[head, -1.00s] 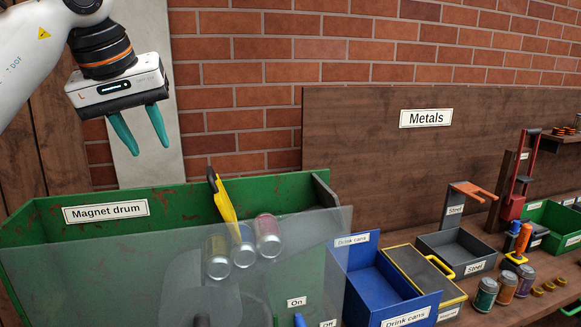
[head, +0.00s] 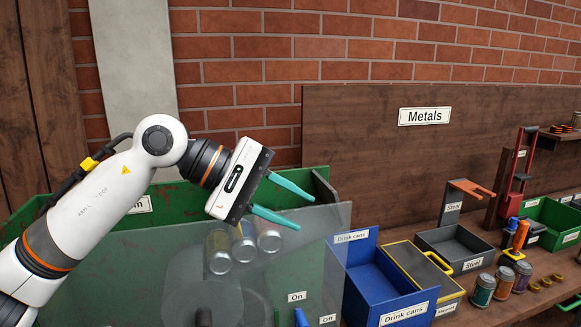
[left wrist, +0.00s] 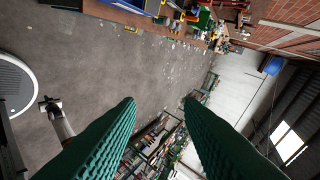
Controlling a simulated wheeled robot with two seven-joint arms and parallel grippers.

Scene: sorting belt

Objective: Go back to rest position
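My left gripper (head: 294,205) is in the head view, in front of the magnet drum's green housing (head: 322,188) and pointing right. Its two teal fingers are apart with nothing between them. In the left wrist view the fingers (left wrist: 160,103) are also spread and empty, with the floor and room beyond. My right gripper is not in the head view. Several cans (head: 219,252) show behind the clear panel of the drum, just below my left gripper; my arm and gripper hide part of the housing and its label.
A blue drink cans bin (head: 365,236), a yellow-rimmed box (head: 424,268) and a grey steel bin (head: 462,243) stand right of the drum. Several cans (head: 483,290) stand on the bench at the right. A green bin (head: 553,222) is farther right. The wall above is free.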

